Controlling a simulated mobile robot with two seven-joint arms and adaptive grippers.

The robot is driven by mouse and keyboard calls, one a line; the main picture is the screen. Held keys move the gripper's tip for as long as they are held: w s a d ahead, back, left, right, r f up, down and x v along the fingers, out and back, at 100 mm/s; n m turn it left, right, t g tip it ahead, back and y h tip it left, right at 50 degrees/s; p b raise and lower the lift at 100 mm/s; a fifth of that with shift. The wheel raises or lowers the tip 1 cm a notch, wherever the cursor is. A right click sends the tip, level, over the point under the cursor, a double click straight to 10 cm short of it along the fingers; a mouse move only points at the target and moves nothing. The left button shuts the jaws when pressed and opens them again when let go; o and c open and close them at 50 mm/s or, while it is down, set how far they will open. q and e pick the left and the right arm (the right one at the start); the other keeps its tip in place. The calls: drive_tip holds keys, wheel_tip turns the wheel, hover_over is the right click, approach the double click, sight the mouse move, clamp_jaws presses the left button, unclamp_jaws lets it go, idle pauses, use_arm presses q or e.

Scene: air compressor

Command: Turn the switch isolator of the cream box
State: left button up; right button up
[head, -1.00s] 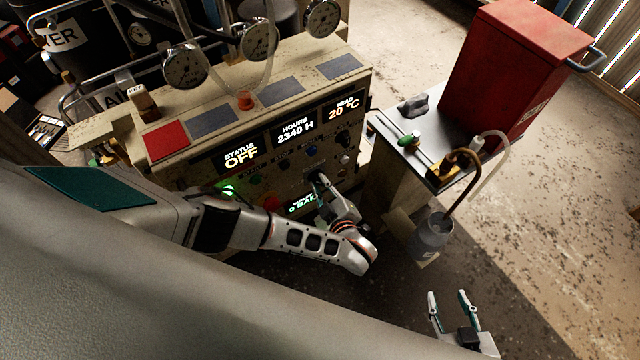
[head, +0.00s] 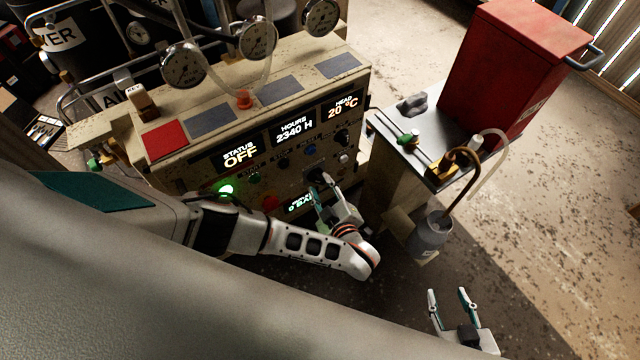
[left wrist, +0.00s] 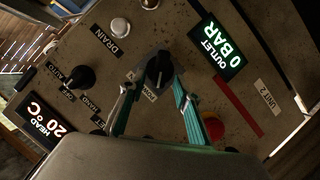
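The cream box (head: 180,165) is a worn panel with displays and knobs, on the left of the head view. A black rotary switch (left wrist: 158,70) with a partly hidden label, apparently "POWER", is at the middle of the left wrist view. It also shows in the head view (head: 315,176). My left gripper (left wrist: 152,88) is at this switch, with one finger on each side and a gap between them. Contact with the knob cannot be made out. My right gripper (head: 451,296) is open and empty, low in the head view, away from the box.
A second black knob (left wrist: 80,77) marked AUTO and HAND and a red button (left wrist: 213,128) lie near the fingers. The outlet display (left wrist: 217,47) reads 0 BAR. Floor at right is clear.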

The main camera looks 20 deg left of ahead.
use_arm(q)
drive_tip(key=v, duration=1)
drive_tip(key=shift+s+d, duration=0.2)
